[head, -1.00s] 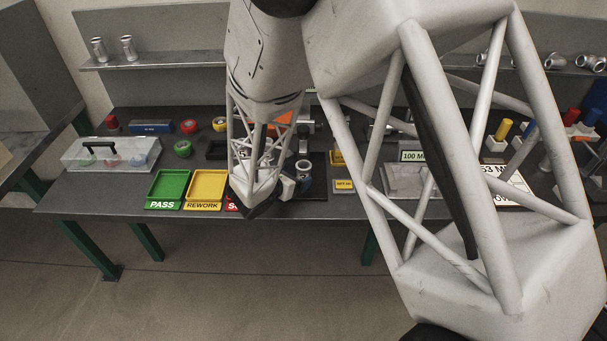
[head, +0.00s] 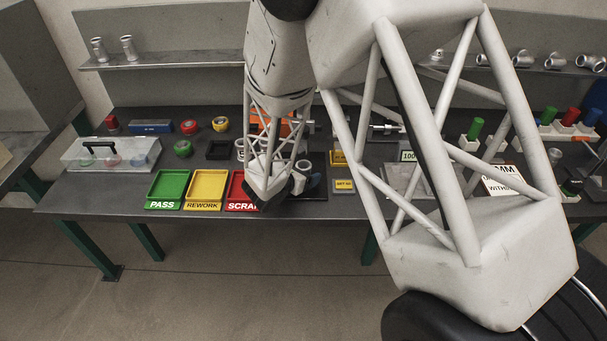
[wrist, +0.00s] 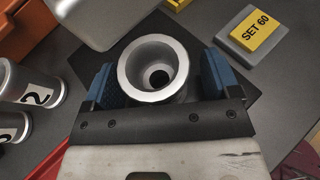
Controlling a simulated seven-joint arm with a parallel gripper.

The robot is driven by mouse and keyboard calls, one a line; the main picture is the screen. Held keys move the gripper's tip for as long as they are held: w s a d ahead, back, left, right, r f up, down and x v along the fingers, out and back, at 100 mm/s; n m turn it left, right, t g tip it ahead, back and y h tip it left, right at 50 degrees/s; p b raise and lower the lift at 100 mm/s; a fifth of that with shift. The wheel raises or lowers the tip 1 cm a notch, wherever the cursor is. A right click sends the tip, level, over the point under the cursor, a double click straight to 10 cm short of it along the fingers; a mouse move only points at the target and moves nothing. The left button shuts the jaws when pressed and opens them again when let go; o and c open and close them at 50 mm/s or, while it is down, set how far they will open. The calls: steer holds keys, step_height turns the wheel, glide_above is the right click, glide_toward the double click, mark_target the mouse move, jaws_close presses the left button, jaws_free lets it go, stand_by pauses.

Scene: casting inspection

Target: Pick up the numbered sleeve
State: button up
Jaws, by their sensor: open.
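In the wrist view, a grey metal hollow sleeve (wrist: 178,58) stands upright on a dark mat, its round open end facing the camera. No number shows on the side I see. My gripper (wrist: 160,82) is open, with one blue-padded finger on each side of this sleeve. I cannot tell whether either pad touches it. At the left edge, a silver sleeve labelled 2 (wrist: 41,80) and another labelled sleeve (wrist: 8,122) are outside the fingers. In the head view, my gripper (head: 300,186) is low over the mat, partly hidden by my arm.
A grey block marked SET 60 (wrist: 238,43) lies right of the sleeve; a large grey body (wrist: 95,20) is close above it in the wrist view. Green PASS (head: 165,189), yellow REWORK (head: 205,189) and red SCRAP (head: 238,190) trays line the table's front.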

mark_target(308, 163)
stand_by(0.4)
steer(key=c, duration=1.3)
steer(key=shift+r, duration=0.25)
steer(key=shift+r, duration=0.8)
steer(key=shift+s+r, duration=0.2)
steer(key=shift+r, duration=0.65)
steer(key=s+d+r, duration=0.1)
steer(key=s+d, duration=0.3)
steer(key=s, duration=1.1)
steer(key=shift+r, duration=0.15)
steer(key=shift+d, duration=0.1)
